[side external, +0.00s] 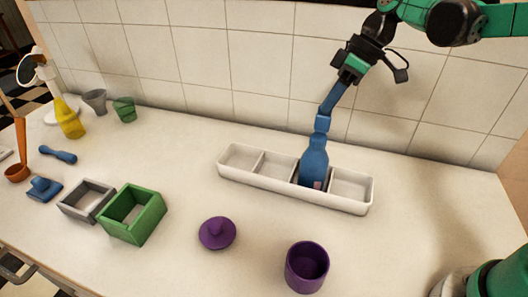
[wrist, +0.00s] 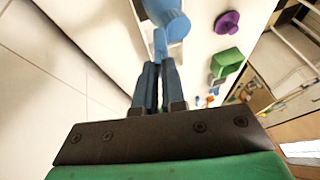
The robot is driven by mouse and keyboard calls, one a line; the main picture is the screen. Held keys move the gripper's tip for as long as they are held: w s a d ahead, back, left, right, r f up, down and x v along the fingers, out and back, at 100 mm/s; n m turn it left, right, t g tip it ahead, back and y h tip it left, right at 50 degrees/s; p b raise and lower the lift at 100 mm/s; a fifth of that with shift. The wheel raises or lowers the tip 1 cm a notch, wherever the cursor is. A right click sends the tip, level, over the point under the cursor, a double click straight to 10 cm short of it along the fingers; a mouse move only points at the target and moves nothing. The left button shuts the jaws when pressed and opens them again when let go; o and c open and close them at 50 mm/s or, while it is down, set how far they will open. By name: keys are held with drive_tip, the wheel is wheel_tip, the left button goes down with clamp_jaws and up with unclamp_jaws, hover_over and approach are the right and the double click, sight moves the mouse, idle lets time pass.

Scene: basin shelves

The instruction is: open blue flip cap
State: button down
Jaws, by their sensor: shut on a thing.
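The blue bottle (side external: 314,162) stands upright in a compartment of the white tray (side external: 340,204), third from the left. Its blue flip cap (side external: 322,123) is at the top, right at my fingertips. My gripper (side external: 326,108) comes down from the upper right with its long blue fingers together, shut on the cap. In the wrist view the fingertips (wrist: 160,66) meet the narrow cap (wrist: 160,44), with the bottle (wrist: 172,20) beyond. The fingers partly hide the cap, and I cannot tell whether its lid is raised.
The tray's other compartments look empty. A purple lid (side external: 217,233) and purple cup (side external: 307,266) stand in front. A green box (side external: 133,214), grey box (side external: 87,201) and yellow bottle (side external: 69,118) are left. The tiled wall (side external: 235,45) is close behind.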

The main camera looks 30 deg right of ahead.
idle(0.3)
drive_tip(key=c, duration=0.9)
unclamp_jaws()
drive_tip(key=v, duration=0.5)
drive_tip(key=shift+d+r, duration=0.2)
